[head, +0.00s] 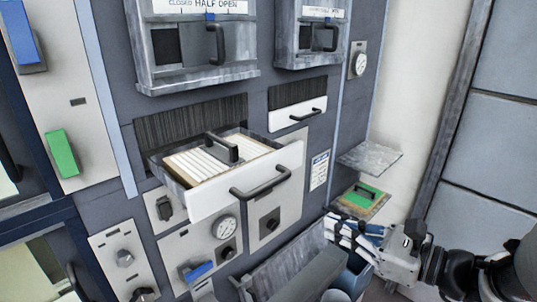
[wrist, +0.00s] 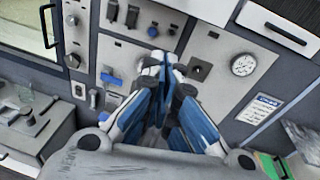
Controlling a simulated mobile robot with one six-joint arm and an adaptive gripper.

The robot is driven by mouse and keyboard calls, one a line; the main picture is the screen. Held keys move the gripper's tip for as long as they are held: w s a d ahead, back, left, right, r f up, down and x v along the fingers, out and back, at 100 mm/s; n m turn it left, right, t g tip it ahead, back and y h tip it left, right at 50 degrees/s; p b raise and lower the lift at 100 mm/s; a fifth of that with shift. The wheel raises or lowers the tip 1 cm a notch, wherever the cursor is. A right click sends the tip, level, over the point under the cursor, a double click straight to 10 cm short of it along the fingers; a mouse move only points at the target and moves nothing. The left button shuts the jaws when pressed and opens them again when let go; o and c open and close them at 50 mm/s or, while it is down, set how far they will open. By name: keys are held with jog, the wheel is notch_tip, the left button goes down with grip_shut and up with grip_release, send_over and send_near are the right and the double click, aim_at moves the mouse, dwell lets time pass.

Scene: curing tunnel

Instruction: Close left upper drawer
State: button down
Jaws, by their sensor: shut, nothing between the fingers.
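The left upper drawer (head: 290,160) stands pulled well out of the panel in the head view. It has a white front with a black bar handle (head: 260,183). Inside lies a pale ribbed insert with a black handle (head: 222,148). The smaller right upper drawer (head: 285,118) sits close to the panel. My gripper (head: 336,226) is shut and empty, below and to the right of the open drawer's front, apart from it. In the wrist view its blue and white fingers (wrist: 165,65) meet at the tips. A white front with a black handle (wrist: 285,32) shows there; I cannot tell which drawer it is.
Two hatches with black handles (head: 210,45) are above the drawers. Gauges and knobs (head: 225,228) are below. A grey shelf (head: 370,157) and a green item with a handle (head: 366,192) are at the right, near my gripper. A grey bin-like trough (head: 290,265) lies below.

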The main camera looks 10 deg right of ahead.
jog(key=w+d+r+m+t, duration=0.1)
jog(key=d+r+m+t, duration=0.1)
jog(key=d+r, duration=0.15)
jog(key=p+x, duration=0.2)
jog(key=x, duration=1.2)
jog(key=shift+w+d+f+h, duration=0.2)
jog(key=shift+w+f+h, duration=0.1)
jog(key=shift+f, duration=0.15)
jog(key=b+x, duration=0.4)
jog(key=x, duration=1.6)
jog(key=shift+r+b, duration=0.2)
jog(key=shift+b, duration=0.2)
jog(key=shift+d, duration=0.1)
